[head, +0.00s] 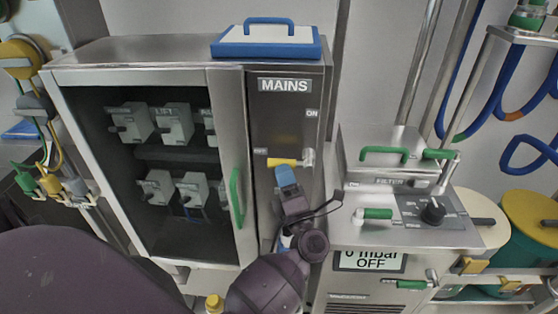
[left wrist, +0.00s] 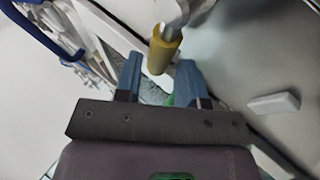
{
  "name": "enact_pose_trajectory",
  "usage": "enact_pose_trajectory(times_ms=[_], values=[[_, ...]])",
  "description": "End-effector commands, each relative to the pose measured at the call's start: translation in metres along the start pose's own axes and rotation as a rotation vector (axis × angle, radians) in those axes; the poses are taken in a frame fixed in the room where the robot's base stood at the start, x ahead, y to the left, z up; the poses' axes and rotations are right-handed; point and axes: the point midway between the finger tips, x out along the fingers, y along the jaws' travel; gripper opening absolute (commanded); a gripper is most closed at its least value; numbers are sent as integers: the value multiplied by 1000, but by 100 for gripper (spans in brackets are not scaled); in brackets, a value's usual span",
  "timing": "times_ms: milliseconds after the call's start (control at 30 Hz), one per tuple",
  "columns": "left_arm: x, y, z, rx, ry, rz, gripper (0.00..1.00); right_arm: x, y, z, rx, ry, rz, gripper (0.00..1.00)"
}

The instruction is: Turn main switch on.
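The main switch is a lever with a yellow handle (head: 281,162) on the steel panel under the word MAINS. The handle points left, beside a small label; the ON label (head: 312,113) is above and to the right. My left gripper (head: 287,176) is just below the handle in the head view, its blue fingers pointing up at it. In the left wrist view the fingers (left wrist: 159,82) are apart and empty. The yellow handle (left wrist: 164,52) shows ahead, in line with the gap between them; I cannot tell if it touches either finger. My right gripper is not in view.
A glass-fronted cabinet with a green handle (head: 237,198) stands left of the panel. A blue-and-white lid (head: 266,41) lies on top. To the right are a filter box (head: 385,162) and a black knob (head: 433,212).

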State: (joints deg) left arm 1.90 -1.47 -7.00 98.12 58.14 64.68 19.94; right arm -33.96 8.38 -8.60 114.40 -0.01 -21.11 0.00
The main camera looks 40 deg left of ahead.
Motion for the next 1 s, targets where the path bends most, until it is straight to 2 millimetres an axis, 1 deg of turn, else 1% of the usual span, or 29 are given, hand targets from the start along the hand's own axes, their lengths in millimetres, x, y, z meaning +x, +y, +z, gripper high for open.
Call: enact_pose_trajectory(times_ms=[33, 100, 233, 433, 633, 667, 700, 867, 900, 1000], values=[[9, 2, 1, -2, 0, 2, 37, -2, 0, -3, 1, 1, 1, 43], [17, 2, 1, 0, 0, 2, 37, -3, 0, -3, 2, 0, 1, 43], [28, 1, 0, 0, 0, 0, 37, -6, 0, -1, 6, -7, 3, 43], [34, 0, 0, 0, -1, -1, 37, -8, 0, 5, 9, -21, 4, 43], [33, 0, 0, 0, -1, -1, 37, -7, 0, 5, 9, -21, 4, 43], [33, 0, 0, 0, -1, -1, 34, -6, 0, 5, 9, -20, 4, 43], [33, 0, 0, 0, -1, -1, 28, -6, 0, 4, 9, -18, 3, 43], [33, 0, 0, 1, 0, -1, 3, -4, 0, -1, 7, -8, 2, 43], [33, 0, 0, 1, 0, -1, 0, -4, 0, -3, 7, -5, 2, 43], [33, 0, 0, 1, 0, -1, 0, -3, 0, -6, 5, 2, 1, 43]])
